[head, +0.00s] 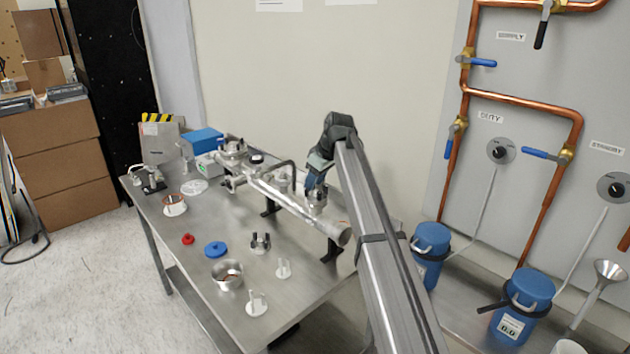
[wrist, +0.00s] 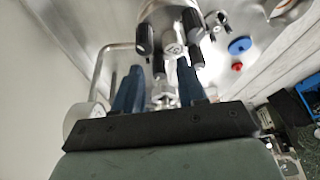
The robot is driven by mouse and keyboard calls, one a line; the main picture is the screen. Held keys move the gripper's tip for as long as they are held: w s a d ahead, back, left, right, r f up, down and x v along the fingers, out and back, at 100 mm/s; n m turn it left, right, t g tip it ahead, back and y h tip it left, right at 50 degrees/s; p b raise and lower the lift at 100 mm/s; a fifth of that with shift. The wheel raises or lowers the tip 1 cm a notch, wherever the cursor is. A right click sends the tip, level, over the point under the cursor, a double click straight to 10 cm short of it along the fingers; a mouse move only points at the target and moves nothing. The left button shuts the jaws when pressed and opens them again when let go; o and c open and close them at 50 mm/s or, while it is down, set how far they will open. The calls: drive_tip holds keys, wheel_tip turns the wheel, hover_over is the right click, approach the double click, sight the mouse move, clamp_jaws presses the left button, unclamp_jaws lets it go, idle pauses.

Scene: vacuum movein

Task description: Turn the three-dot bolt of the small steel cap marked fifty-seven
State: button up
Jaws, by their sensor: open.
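A small steel cap (head: 316,197) with upright bolts sits on the steel pipe assembly (head: 283,199) on the table. In the wrist view the cap (wrist: 168,22) is seen from close by, with several black-ended bolts around it. A small mark on its middle is too small to read. My gripper (head: 317,178) is at the cap. In the wrist view its two blue fingers (wrist: 159,70) are open, with a steel fitting (wrist: 163,93) in the gap between them. I cannot tell whether the fingers touch anything, or which bolt has three dots.
A second steel clamped part (head: 233,148) stands at the pipe's far left end. A blue disc (head: 215,249), a red knob (head: 188,239), a steel bowl (head: 227,269) and white stands (head: 257,304) lie toward the front. Copper pipes (head: 520,101) run up the right wall panel.

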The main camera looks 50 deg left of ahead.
drive_tip(key=shift+c, duration=0.2)
clamp_jaws()
drive_tip(key=shift+m, duration=0.3)
drive_tip(key=m+t, duration=0.1)
drive_tip(key=m, duration=0.2)
drive_tip(key=shift+s, duration=0.15)
drive_tip(key=m+t, duration=0.1)
drive_tip(key=m, duration=0.2)
drive_tip(key=shift+t, duration=0.4)
drive_tip(key=m+t+h, duration=0.1)
drive_tip(key=m, duration=0.3)
drive_tip(key=shift+s+a, duration=0.1)
drive_tip(key=shift+m+t+h, duration=0.4)
drive_tip(key=shift+m+h, duration=0.2)
drive_tip(key=shift+m, duration=1.3)
